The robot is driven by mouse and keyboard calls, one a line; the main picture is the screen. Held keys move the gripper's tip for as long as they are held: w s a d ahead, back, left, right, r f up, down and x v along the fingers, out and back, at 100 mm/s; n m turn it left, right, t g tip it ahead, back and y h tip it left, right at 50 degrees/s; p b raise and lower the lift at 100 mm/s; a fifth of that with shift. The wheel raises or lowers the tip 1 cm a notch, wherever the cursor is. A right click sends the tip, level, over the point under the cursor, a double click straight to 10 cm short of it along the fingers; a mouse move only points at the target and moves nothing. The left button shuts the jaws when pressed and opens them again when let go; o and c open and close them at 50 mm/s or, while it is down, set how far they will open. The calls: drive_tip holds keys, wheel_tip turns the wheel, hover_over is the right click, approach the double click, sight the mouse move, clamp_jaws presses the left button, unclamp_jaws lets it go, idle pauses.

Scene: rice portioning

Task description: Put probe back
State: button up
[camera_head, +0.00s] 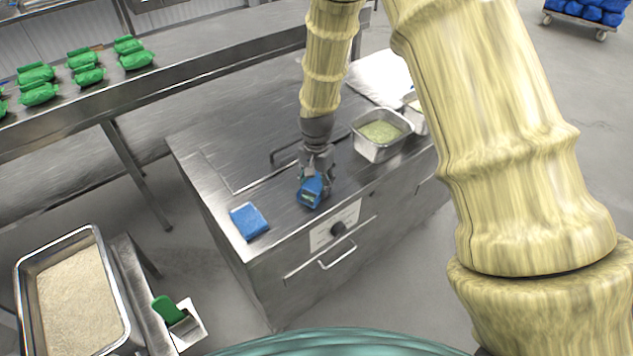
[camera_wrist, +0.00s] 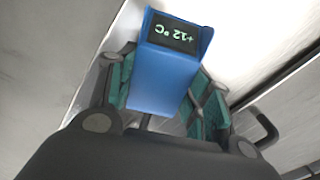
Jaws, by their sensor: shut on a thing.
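The probe (camera_head: 311,190) is a blue block with a small dark display, held at the front part of the steel counter. In the wrist view the blue probe (camera_wrist: 163,75) sits between the green-padded fingers, and its display reads +12 °C upside down. My gripper (camera_head: 316,172) is shut on it, pointing down at the counter; the fingers also show in the wrist view (camera_wrist: 165,90). Whether the probe's lower end touches anything is hidden. A flat blue block or cloth (camera_head: 249,221) lies on the counter's left front corner.
A steel pan of pale green food (camera_head: 366,151) stands right of my gripper. A white bag (camera_head: 380,75) lies behind it. A rice tray (camera_head: 30,300) and a green-handled scoop (camera_head: 168,309) are at lower left. Green packs (camera_head: 88,76) line the back conveyor. The counter's left part is mostly clear.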

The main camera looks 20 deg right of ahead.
sight(317, 183)
drive_tip(key=shift+f, duration=0.35)
drive_tip(key=o, duration=1)
drive_tip(key=shift+r, duration=0.1)
drive_tip(key=shift+r+b, duration=1.85)
drive_tip(key=shift+r, duration=4.1)
